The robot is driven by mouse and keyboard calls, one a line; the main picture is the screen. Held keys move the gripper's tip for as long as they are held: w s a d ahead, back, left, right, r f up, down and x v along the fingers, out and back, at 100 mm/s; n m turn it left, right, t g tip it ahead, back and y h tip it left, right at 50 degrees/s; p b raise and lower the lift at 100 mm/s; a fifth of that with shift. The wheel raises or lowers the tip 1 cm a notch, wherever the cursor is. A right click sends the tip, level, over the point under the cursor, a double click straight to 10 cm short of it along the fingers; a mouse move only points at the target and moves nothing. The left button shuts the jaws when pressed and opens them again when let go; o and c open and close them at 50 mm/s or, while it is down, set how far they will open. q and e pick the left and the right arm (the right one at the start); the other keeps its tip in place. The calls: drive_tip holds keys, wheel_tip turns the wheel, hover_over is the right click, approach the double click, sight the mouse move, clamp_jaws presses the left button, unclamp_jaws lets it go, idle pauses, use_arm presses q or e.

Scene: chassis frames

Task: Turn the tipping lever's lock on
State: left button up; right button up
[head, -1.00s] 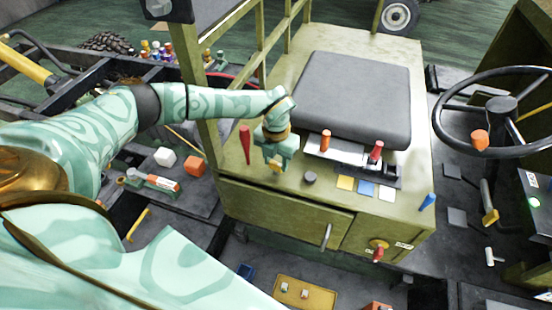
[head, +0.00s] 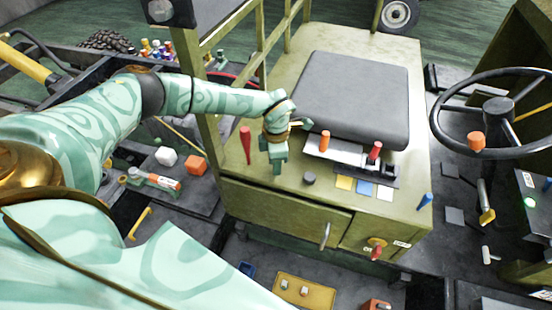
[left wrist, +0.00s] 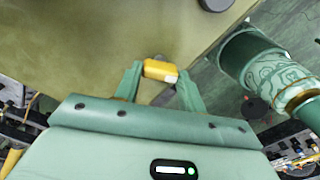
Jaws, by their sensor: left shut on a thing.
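My left gripper (head: 279,170) is over the olive seat box (head: 290,195), at its front left part. It is shut on a small yellow piece (left wrist: 160,70), which looks like the lock and has a pale end. The piece sits between the two fingertips in the left wrist view. In the head view the gripper hides it. A red lever (head: 246,145), probably the tipping lever, stands upright just left of the gripper, apart from it. The lock's exact angle cannot be told. My right gripper is not in view.
A dark round knob (head: 309,178) lies close to the right of the gripper. Beyond are a lever panel (head: 345,152) with orange and red knobs and the grey seat cushion (head: 352,98). An olive post (head: 212,150) stands to the left. The steering wheel (head: 437,125) is far right.

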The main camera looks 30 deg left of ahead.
use_arm(q)
drive_tip(key=m, duration=0.4)
drive_tip(key=shift+m, duration=0.7)
drive_tip(key=o, duration=1)
drive_tip(key=shift+r, duration=0.1)
wheel_tip(320, 180, up, 12)
drive_tip(key=shift+f, duration=0.15)
